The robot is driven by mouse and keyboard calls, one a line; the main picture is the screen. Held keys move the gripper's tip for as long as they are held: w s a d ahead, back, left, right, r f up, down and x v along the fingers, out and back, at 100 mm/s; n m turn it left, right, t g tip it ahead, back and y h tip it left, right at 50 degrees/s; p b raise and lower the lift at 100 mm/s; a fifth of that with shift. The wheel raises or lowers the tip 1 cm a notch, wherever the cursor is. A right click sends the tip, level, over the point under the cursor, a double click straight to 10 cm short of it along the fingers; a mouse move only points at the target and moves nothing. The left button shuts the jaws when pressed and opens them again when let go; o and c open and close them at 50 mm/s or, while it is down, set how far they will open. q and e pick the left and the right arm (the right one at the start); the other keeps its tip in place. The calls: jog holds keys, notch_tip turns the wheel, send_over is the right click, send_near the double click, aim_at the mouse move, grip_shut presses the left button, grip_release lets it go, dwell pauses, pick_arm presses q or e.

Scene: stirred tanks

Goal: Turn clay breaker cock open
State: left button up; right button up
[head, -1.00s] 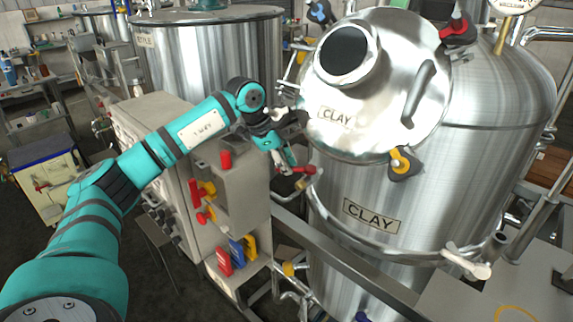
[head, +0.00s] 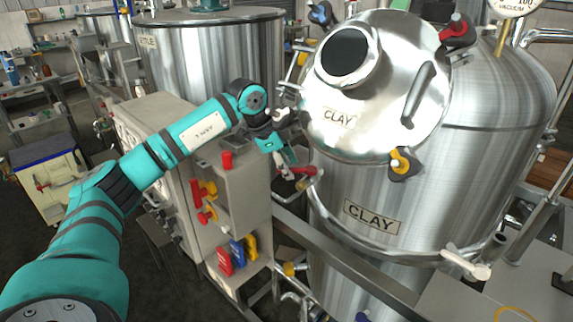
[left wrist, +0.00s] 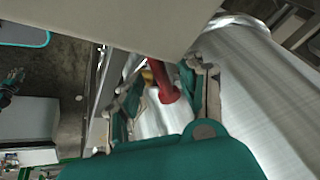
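A small cock with a red handle (head: 303,171) sits on a pipe at the left side of the CLAY tank (head: 385,225), below its lid. I take it for the clay breaker cock. My left gripper (head: 289,171) reaches down to it from the upper left. In the left wrist view the red handle (left wrist: 164,84) shows between the two fingers of the left gripper (left wrist: 165,98). The fingers stand apart, with gaps beside the handle, and I see no firm contact. The grey box edge and the teal gripper body hide part of the cock. My right gripper is in neither view.
A grey control box (head: 235,190) with red, blue and yellow handles stands close under my left forearm. The tank's domed lid (head: 375,85) overhangs just right of the gripper. A steel rail (head: 345,255) runs below. Another steel tank (head: 215,60) stands behind.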

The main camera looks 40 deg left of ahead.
pick_arm(q)
jog(key=v, duration=1.2)
